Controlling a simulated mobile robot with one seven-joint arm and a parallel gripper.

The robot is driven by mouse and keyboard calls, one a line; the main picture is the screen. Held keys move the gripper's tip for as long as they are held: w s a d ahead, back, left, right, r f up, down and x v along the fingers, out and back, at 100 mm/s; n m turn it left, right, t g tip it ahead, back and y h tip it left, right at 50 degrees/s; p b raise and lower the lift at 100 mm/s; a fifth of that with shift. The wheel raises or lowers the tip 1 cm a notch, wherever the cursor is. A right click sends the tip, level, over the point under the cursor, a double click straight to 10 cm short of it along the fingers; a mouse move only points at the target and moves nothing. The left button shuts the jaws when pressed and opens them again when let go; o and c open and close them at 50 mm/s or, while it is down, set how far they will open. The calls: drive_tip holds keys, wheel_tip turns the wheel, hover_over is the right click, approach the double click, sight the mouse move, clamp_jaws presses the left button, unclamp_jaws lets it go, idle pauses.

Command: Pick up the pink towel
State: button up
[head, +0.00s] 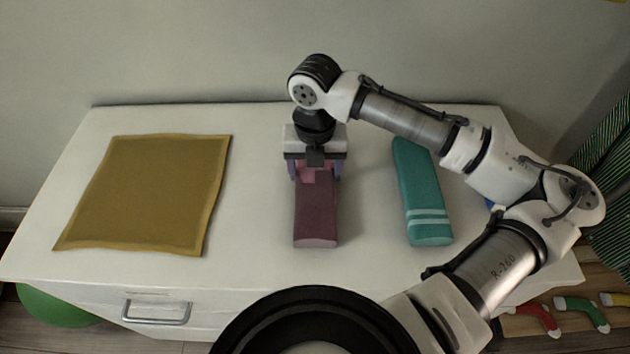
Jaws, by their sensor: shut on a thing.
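The pink towel (316,215) is a long folded mauve-pink block lying on the white cabinet top, near its middle. My gripper (315,175) points down over the far part of the towel. Its two fingers sit on the left and right sides of the towel and are shut on it. The towel's far end is hidden under my gripper. The near end is free and appears to rest on the cabinet top; I cannot tell any gap below it.
A teal towel (420,190) with pale stripes lies to the right, beneath my arm. A mustard cloth (145,195) lies flat at the left. The white cabinet (262,262) has a drawer handle (157,312) in front. A wall stands behind. Bare top separates the cloth and pink towel.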

sight(315, 171)
wheel_tip(315, 171, up, 20)
drive_tip(key=shift+r, duration=0.1)
idle(0.5)
idle(1.0)
